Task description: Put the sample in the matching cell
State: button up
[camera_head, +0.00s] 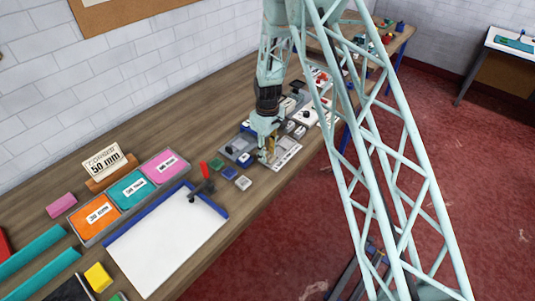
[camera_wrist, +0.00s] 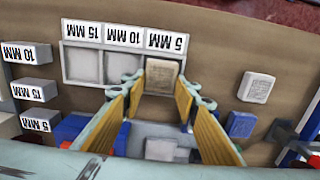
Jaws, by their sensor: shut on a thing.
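A pale three-cell tray (camera_wrist: 82,68) shows in the wrist view, with cells labelled 15 MM (camera_wrist: 82,29), 10 MM (camera_wrist: 123,35) and 5 MM (camera_wrist: 167,41) from left to right. The labels appear upside down. My gripper (camera_wrist: 161,92) has its fingers on either side of a beige square sample (camera_wrist: 163,72) and is shut on it. The sample is at the 5 MM cell; whether it touches the cell floor I cannot tell. The other two cells look empty. In the head view my gripper (camera_head: 267,155) is low over the bench by the tray (camera_head: 288,155), and the sample is not clear.
Labelled grey blocks (camera_wrist: 33,87) stand left of the tray in the wrist view. A grey block (camera_wrist: 256,87) and a blue block (camera_wrist: 241,124) lie to its right. In the head view, a white board (camera_head: 165,245) and a colored sample tray (camera_head: 131,189) occupy the nearer bench.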

aim_at(268, 155)
jog(key=shift+o, duration=0.2)
jog(key=shift+s+f, duration=0.2)
jog(key=shift+f, duration=0.25)
jog(key=o, duration=0.6)
jog(key=shift+o, duration=1)
jog(key=shift+f, duration=0.15)
jog(key=shift+w+r, duration=0.1)
jog(key=shift+r, duration=0.3)
jog(key=shift+w+r, duration=0.15)
jog(key=shift+r, duration=0.5)
notch_tip(268, 155, up, 11)
jog(key=b, duration=0.1)
jog(key=shift+r, duration=0.2)
